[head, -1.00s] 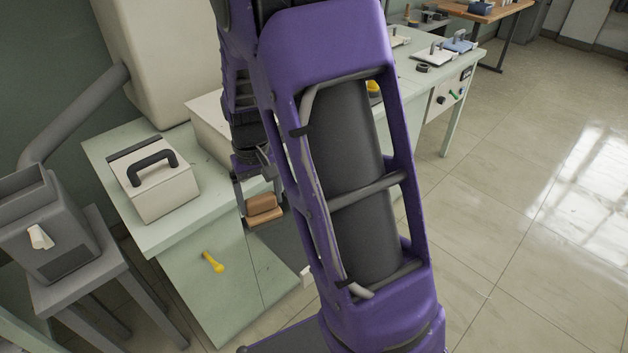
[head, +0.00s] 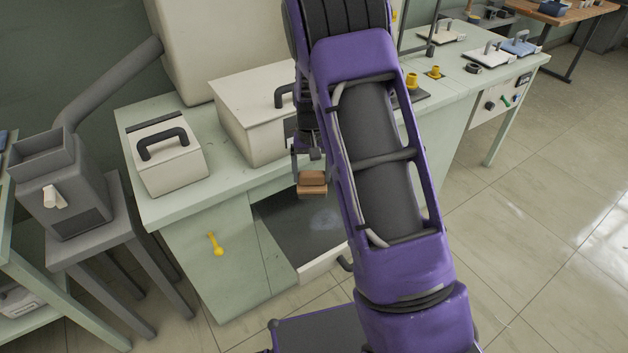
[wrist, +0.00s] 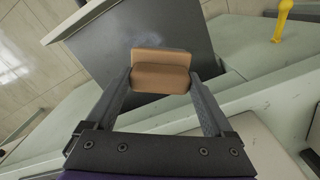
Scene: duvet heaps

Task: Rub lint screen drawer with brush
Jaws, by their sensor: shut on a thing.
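My gripper (head: 310,165) is shut on a brown block-shaped brush (head: 312,183). In the wrist view the brush (wrist: 161,72) sits between the two fingers (wrist: 161,88). The lint screen drawer (head: 327,266) is pulled out from the pale green cabinet, with a dark grey screen surface (head: 290,222) and a pale, hazy lint patch (head: 322,220). The brush is above the rear part of the drawer; whether it touches the screen cannot be told. In the wrist view the dark screen (wrist: 120,45) lies beyond the brush. My arm hides part of the drawer's right side.
A cream box with a black handle (head: 165,165) and a larger cream box (head: 245,120) stand on the cabinet top (head: 190,205). A yellow handle (head: 215,243) sticks out of the cabinet front. A grey hopper machine (head: 60,195) stands on a stool at left. Tiled floor is free at right.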

